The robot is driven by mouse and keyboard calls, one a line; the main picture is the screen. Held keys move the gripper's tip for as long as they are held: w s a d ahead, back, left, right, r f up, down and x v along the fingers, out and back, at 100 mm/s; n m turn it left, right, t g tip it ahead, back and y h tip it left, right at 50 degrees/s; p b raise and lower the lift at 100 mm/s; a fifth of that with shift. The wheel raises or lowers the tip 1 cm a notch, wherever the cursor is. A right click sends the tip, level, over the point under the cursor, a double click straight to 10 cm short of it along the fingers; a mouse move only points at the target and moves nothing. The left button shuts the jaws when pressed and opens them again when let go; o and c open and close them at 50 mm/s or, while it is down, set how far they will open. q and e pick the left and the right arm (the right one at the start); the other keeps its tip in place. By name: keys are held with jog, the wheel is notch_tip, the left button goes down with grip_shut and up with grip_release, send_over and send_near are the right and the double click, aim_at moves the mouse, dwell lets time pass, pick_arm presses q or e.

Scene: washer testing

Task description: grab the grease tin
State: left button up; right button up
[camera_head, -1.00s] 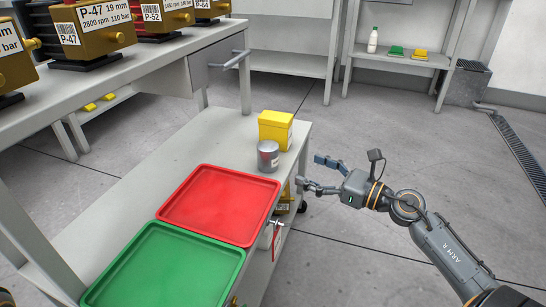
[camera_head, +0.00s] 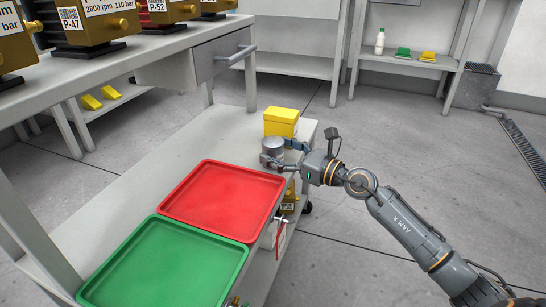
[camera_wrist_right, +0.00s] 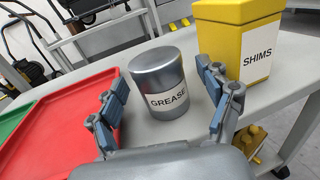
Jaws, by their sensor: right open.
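The grease tin (camera_head: 272,147) is a grey metal cylinder standing upright on the cart top, between the red tray and the yellow box. In the right wrist view the tin (camera_wrist_right: 158,80) shows a white label reading GREASE. My right gripper (camera_head: 275,153) is open, with its fingers on either side of the tin. In the right wrist view the blue finger pads of the gripper (camera_wrist_right: 163,103) stand apart, and gaps show between them and the tin. The tin's lower side is partly hidden by a finger in the head view. My left gripper is not in view.
A yellow box (camera_head: 281,121) labelled SHIMS stands close behind the tin. A red tray (camera_head: 222,243) and a green tray (camera_head: 158,304) lie on the cart (camera_head: 145,178). A workbench (camera_head: 110,55) with pumps runs along the left. Floor at the right is open.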

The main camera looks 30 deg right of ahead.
jog(key=shift+x, duration=0.95)
jog(key=c, duration=1.3)
jog(key=shift+c, duration=0.6)
jog(key=shift+r, duration=0.15)
